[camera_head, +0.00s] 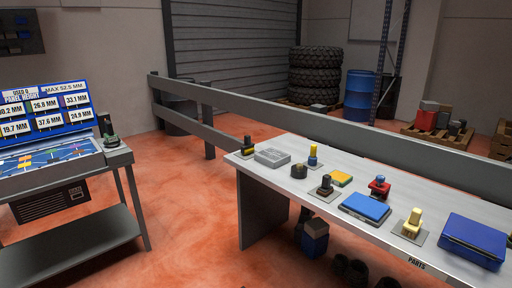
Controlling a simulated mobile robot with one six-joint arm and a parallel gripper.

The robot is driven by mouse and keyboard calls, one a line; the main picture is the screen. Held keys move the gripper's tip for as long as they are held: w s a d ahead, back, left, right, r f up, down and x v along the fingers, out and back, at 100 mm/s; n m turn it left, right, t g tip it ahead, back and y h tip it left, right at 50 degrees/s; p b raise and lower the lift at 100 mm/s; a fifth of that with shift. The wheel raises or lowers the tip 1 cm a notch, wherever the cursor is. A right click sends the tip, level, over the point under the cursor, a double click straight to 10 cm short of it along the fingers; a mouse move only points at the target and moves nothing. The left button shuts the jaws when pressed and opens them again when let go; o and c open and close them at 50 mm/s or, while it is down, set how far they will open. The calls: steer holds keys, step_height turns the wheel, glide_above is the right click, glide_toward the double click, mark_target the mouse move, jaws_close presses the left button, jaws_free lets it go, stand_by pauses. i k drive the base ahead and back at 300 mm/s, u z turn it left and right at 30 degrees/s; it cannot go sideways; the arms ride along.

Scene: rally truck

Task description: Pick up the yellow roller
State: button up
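I cannot tell for certain which thing is the yellow roller. An upright yellow cylinder with a blue lower part (313,152) stands on a small grey plate toward the far left of the parts table (285,208). A pale yellow stepped piece (412,221) stands on a grey plate near the front right. A dark piece with a yellow band (248,146) stands at the table's far left end. My gripper is not in view.
A grey rail (330,124) runs behind. Open floor lies left.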

mark_target(247, 148)
steer(key=u, duration=0.15)
steer(key=i, duration=1)
steer(key=u, duration=0.5)
steer(key=i, duration=0.85)
steer(key=u, duration=0.85)
steer(key=i, duration=1.25)
steer(key=u, duration=0.4)
